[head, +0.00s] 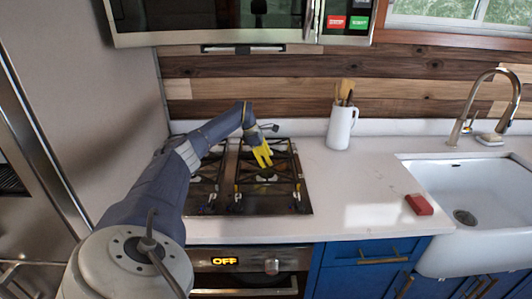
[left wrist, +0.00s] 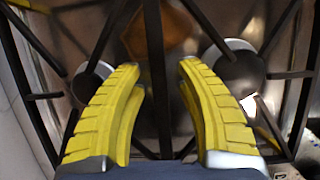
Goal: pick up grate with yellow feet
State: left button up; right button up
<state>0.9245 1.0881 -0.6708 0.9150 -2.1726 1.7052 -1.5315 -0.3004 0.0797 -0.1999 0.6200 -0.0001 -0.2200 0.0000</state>
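Two dark metal grates lie side by side on the cooktop (head: 268,206). The right grate (head: 285,181) shows mostly clear in the head view; the left grate (head: 207,182) is partly hidden by my left arm. My left gripper (head: 264,156), with yellow ribbed fingers, points down over the back part of the right grate. In the left wrist view the gripper (left wrist: 158,72) is open, with a dark grate bar (left wrist: 157,110) running between its fingers. I cannot tell whether the fingers touch the bar. The colour of the grate feet is too small to tell. My right gripper is not in view.
A white jug with utensils (head: 340,128) stands behind, right of the cooktop. A red block (head: 419,205) lies near the white sink (head: 480,240). A microwave (head: 240,22) hangs above. The counter (head: 345,185) between cooktop and red block is clear.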

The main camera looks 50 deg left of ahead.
pick_arm(q)
grip_shut()
dwell(0.4)
